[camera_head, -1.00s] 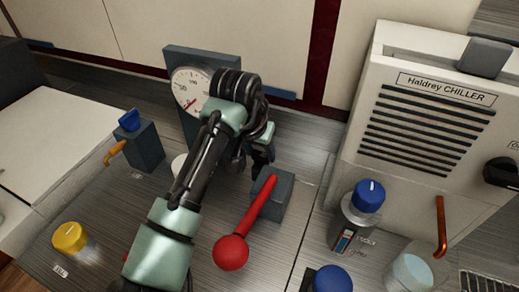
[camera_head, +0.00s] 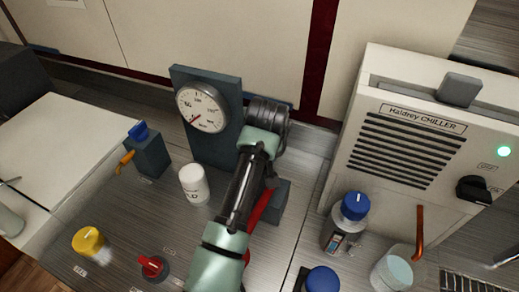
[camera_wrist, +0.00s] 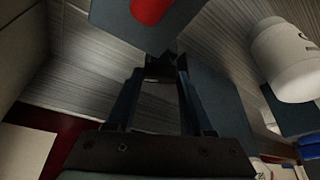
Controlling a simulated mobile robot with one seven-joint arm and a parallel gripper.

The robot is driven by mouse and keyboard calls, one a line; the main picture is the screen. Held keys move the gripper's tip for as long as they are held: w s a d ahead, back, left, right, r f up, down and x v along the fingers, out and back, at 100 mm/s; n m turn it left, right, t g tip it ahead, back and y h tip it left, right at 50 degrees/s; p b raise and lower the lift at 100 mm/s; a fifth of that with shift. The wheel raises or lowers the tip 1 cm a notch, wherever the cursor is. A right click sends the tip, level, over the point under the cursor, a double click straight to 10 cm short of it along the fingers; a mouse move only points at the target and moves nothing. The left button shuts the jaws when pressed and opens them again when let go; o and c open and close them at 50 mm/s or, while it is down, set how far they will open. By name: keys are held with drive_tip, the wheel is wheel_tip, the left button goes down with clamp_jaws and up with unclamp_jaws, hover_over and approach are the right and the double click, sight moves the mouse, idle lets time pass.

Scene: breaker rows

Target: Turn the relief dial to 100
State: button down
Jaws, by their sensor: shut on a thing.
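A round white gauge (camera_head: 202,108) with a red needle is on an upright grey-blue panel (camera_head: 222,145); 100 is among its printed numbers. I cannot read a relief label on any control. A yellow knob (camera_head: 88,241) and a red knob (camera_head: 152,266) are on the counter at the lower left. A red lever (camera_head: 259,212) on a grey block (camera_head: 281,202) is partly hidden by my arm. In the wrist view, my gripper (camera_wrist: 164,64) has its fingertips close together near the block's corner (camera_wrist: 110,18), below the red lever part (camera_wrist: 150,10). What it grips is unclear.
A white jar (camera_head: 193,186) stands left of my arm. A block with a blue knob (camera_head: 138,132) is farther left. The chiller (camera_head: 405,140), a blue-capped bottle (camera_head: 343,232) and a beaker (camera_head: 392,268) stand on the right. The counter (camera_head: 120,205) has free room between the knobs.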

drive_tip(key=n+p, duration=0.1)
drive_tip(key=n, duration=0.1)
drive_tip(key=n+y+p, duration=0.1)
drive_tip(key=shift+d+r+n, duration=0.15)
drive_tip(key=shift+d+n, duration=0.05)
drive_tip(key=shift+n, duration=0.2)
drive_tip(key=n+g+y, duration=0.1)
drive_tip(key=n, duration=0.1)
drive_tip(key=shift+w+n, duration=0.1)
drive_tip(key=shift+n, duration=0.3)
drive_tip(key=n, duration=0.2)
drive_tip(key=n+g+y+b, duration=0.1)
drive_tip(key=shift+w+d+f+n+y+b, duration=0.1)
drive_tip(key=shift+w+f+n+y+b, duration=0.1)
drive_tip(key=shift+n+y+b, duration=0.15)
drive_tip(key=shift+r+n+g+b, duration=0.1)
drive_tip(key=shift+n+g+b, duration=0.3)
drive_tip(key=shift+n, duration=0.55)
drive_tip(key=c, duration=0.6)
unclamp_jaws()
drive_tip(key=shift+o, duration=0.2)
drive_tip(key=shift+r, duration=0.15)
wheel_tip(320, 180, up, 10)
drive_tip(key=b, duration=0.1)
